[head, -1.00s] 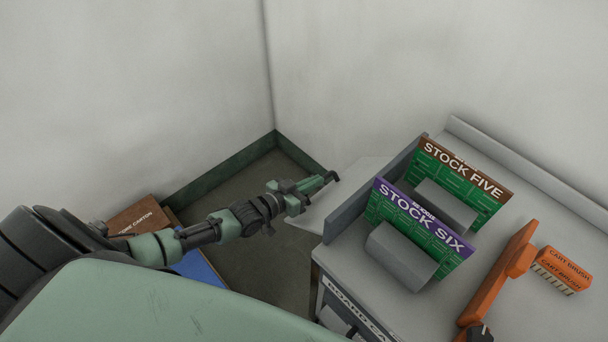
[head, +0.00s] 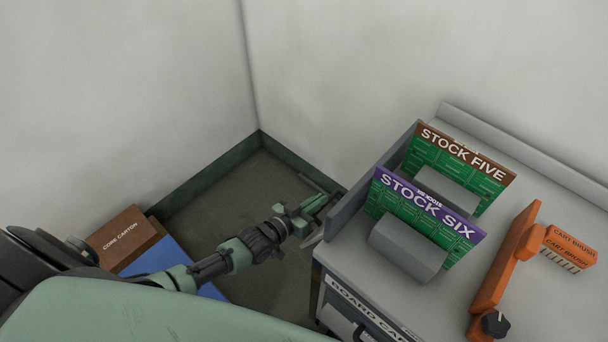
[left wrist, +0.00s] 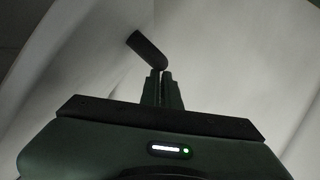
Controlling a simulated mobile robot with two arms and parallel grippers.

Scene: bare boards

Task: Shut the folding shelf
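The folding shelf (head: 313,241) is a light grey panel at the left end of the grey board cart. In the head view it shows only as a narrow strip and looks tilted down, mostly hidden by my gripper and the cart's end. My left gripper (head: 325,200) is beside that end. In the left wrist view its fingers (left wrist: 162,86) are together, with a dark rounded bar (left wrist: 147,50) at their tips. I cannot tell whether they touch it. Pale surfaces fill the view behind. My right gripper is not in view.
The cart top (head: 345,252) holds the STOCK SIX board (head: 425,215), the STOCK FIVE board (head: 458,168), an orange bar with a black knob (head: 505,260) and a cart brush (head: 568,247). Walls meet behind the bare floor (head: 240,195).

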